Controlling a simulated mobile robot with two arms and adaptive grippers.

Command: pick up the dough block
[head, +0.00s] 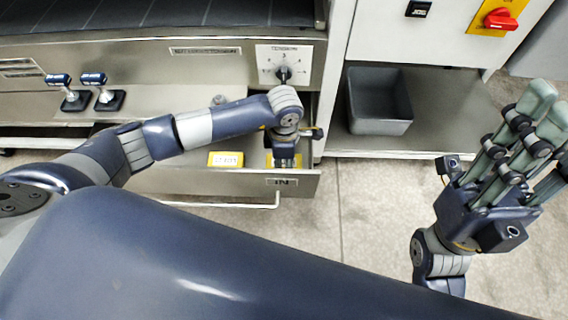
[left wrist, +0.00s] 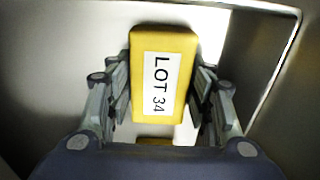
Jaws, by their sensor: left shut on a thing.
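A yellow block labelled "LOT 34" (left wrist: 162,75) sits between the fingers of my left gripper in the left wrist view. It appears to be the dough block. My left gripper (head: 284,158) is shut on it, inside the open drawer marked "IN" (head: 225,184) in the head view. There the gripper hides most of the block, and only yellow edges show beside the fingers. A second yellow labelled block (head: 226,159) lies in the drawer to the left of the gripper. My right gripper (head: 522,135) is open and empty, raised at the right with its fingers spread.
A grey bin (head: 380,102) stands on a low shelf right of the drawer. Above the drawer is a panel with a tension knob (head: 283,74). Two blue-handled levers (head: 60,82) are at the left. A red switch (head: 500,20) is at top right. Floor is clear in front.

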